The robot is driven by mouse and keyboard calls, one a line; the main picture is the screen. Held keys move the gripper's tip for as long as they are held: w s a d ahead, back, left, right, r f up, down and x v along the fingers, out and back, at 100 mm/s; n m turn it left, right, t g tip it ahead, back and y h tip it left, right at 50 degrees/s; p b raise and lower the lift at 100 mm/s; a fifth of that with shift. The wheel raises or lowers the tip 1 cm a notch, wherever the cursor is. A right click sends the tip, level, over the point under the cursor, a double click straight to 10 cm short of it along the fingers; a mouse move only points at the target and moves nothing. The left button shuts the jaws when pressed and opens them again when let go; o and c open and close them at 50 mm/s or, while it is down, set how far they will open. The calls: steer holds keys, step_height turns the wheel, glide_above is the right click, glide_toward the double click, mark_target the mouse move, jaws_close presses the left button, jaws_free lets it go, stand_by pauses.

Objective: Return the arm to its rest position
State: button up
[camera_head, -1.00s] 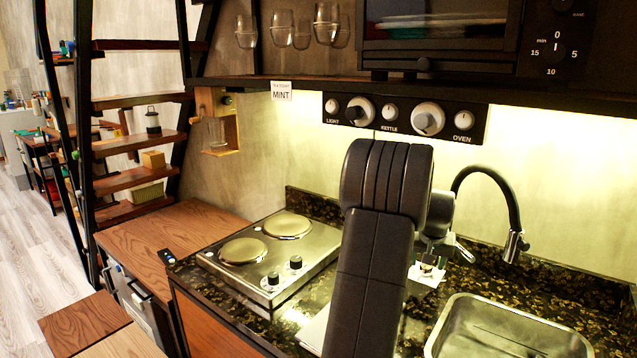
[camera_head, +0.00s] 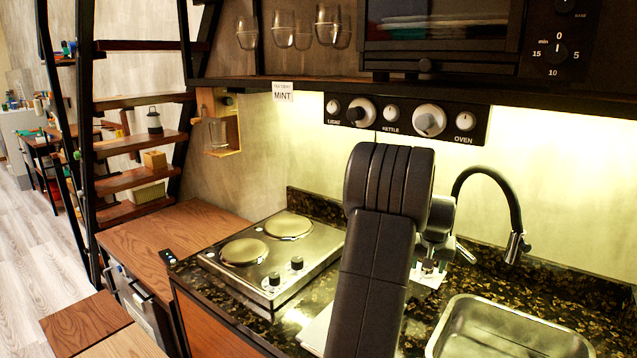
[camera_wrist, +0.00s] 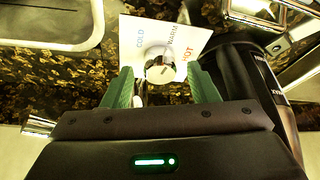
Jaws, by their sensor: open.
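My arm (camera_head: 375,240) is folded in front of the counter in the head view and hides part of it. My gripper (camera_wrist: 160,82) shows in the wrist view with two green fingers spread apart. It is open, with nothing held. A round pale knob (camera_wrist: 158,66) on a white card (camera_wrist: 180,32) marked COLD, WARM and HOT appears between and beyond the fingertips. I cannot tell how far the fingers are from it. In the head view the card (camera_head: 433,277) lies on the counter right of my arm, partly hidden.
A sink (camera_head: 510,330) and a black curved tap (camera_head: 515,205) are at the right. A two-plate hob (camera_head: 270,255) is left of my arm. A shelf (camera_head: 300,84) and a control panel (camera_head: 405,117) are above. A dark cylindrical vessel (camera_wrist: 238,85) stands close by the right finger.

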steer(key=v, duration=1.4)
steer(key=x, duration=1.4)
steer(key=shift+f, duration=0.2)
steer(key=shift+d+n+y, duration=0.1)
steer(key=shift+n+y, duration=0.4)
steer(key=shift+n, duration=0.8)
steer(key=shift+r, duration=0.35)
steer(key=d+v, duration=0.1)
steer(key=v, duration=1.1)
steer(key=w+f+n+g+p, duration=0.4)
steer(key=w+n, duration=0.1)
steer(key=shift+a+f+y, duration=0.2)
steer(key=shift+f+y, duration=0.05)
steer(key=shift+y, duration=0.05)
steer(key=shift+n, duration=0.3)
step_height(320, 180, down, 5)
